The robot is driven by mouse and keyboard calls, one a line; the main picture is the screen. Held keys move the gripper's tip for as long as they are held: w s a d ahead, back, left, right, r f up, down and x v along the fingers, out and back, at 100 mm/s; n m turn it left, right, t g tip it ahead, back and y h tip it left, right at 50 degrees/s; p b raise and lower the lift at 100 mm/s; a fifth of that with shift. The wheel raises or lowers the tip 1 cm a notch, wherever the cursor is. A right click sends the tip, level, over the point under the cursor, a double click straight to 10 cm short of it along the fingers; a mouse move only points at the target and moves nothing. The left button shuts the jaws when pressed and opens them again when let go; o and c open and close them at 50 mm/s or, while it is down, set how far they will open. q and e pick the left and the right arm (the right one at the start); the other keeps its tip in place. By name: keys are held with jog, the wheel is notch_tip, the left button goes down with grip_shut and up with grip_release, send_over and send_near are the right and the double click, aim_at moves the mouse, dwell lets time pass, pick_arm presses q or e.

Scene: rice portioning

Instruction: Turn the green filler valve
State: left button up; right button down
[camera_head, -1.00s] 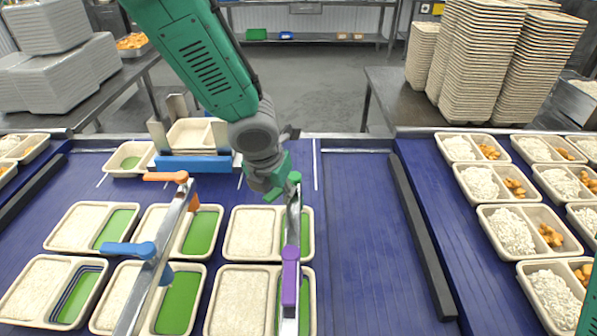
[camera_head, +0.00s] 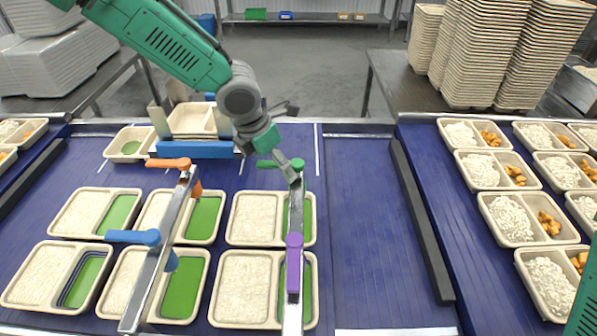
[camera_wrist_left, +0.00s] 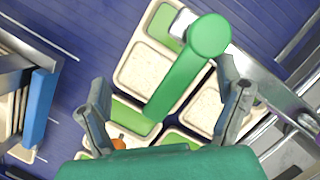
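The green filler valve (camera_head: 279,164) is a lever handle at the far end of the right-hand metal filler bar (camera_head: 293,215). Its arm points left from its round pivot in the head view. My left gripper (camera_head: 287,163) is at the valve, its grey fingers partly overlapping the handle. In the left wrist view the green handle (camera_wrist_left: 182,75) runs between the two spread fingers, with visible gaps on both sides. The left gripper (camera_wrist_left: 168,98) is open. My right gripper is out of view; only a green part of my right arm shows at the right edge.
Orange (camera_head: 168,163), blue (camera_head: 134,237) and purple (camera_head: 294,266) valve handles sit on the filler bars. Below are trays (camera_head: 232,219) with rice and green compartments on a blue conveyor (camera_head: 352,215). A blue block (camera_head: 193,150) stands behind. A dark rail (camera_head: 420,217) lies right.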

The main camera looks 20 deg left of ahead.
pick_arm(q)
jog(key=shift+s+r, duration=0.25)
jog(key=shift+r, duration=0.05)
jog(key=shift+v, duration=2.05)
jog(key=v, duration=0.3)
jog(key=shift+s+r, duration=0.2)
jog(key=shift+r, duration=0.05)
jog(key=shift+a, duration=0.15)
